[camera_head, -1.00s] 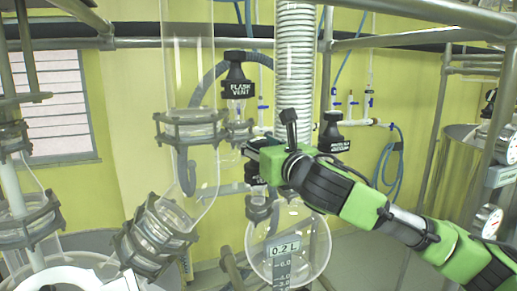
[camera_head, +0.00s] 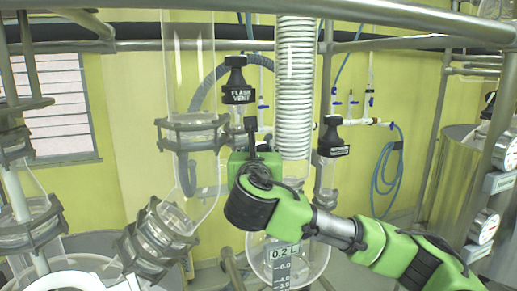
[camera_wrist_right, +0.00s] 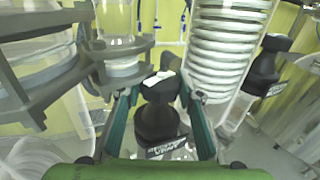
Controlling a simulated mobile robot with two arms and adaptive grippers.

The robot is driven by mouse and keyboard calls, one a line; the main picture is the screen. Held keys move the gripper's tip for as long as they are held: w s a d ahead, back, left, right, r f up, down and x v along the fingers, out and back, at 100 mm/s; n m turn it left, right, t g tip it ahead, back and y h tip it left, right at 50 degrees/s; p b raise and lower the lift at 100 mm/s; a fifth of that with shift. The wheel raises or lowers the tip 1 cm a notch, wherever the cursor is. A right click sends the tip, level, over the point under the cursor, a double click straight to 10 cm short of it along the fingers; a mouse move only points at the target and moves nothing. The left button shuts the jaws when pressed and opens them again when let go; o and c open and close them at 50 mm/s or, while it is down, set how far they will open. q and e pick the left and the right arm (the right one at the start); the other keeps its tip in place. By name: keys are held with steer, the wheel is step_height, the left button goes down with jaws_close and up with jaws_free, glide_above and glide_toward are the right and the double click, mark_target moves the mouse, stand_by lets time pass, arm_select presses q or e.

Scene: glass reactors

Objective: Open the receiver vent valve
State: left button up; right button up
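A black valve cap (camera_wrist_right: 158,122) with a white-lettered label, partly legible as ending in "VENT", stands between the fingers of my right gripper (camera_wrist_right: 162,98) in the right wrist view. The fingers are apart, one on each side of the cap, with visible gaps. In the head view my right gripper (camera_head: 252,165) reaches in front of the glassware, and its green arm hides this cap and the fingertips. The round receiver flask (camera_head: 287,262), marked 0.2 L, hangs below it. My left gripper is not in view.
The black "FLASK VENT" valve (camera_head: 237,88) stands above and left of my gripper. Another black labelled valve (camera_head: 332,140) is to the right. A glass column (camera_head: 190,75) and a coiled condenser (camera_head: 294,85) stand close by. Metal rails (camera_head: 400,42) cross above.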

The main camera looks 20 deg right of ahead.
steer(key=shift+d+n+t+y, duration=0.25)
steer(key=shift+n+y, duration=0.55)
steer(key=shift+y, duration=0.4)
steer(key=n+y, duration=0.2)
steer(key=y, duration=0.2)
steer(key=shift+n+t, duration=0.25)
steer(key=shift+n, duration=0.05)
steer(key=n+y, duration=0.3)
steer(key=y, duration=0.1)
steer(key=shift+y, duration=0.4)
steer(key=shift+a+n+g+y, duration=0.25)
steer(key=shift+n+g+y, duration=0.4)
steer(key=shift+y, duration=0.25)
steer(key=o, duration=0.9)
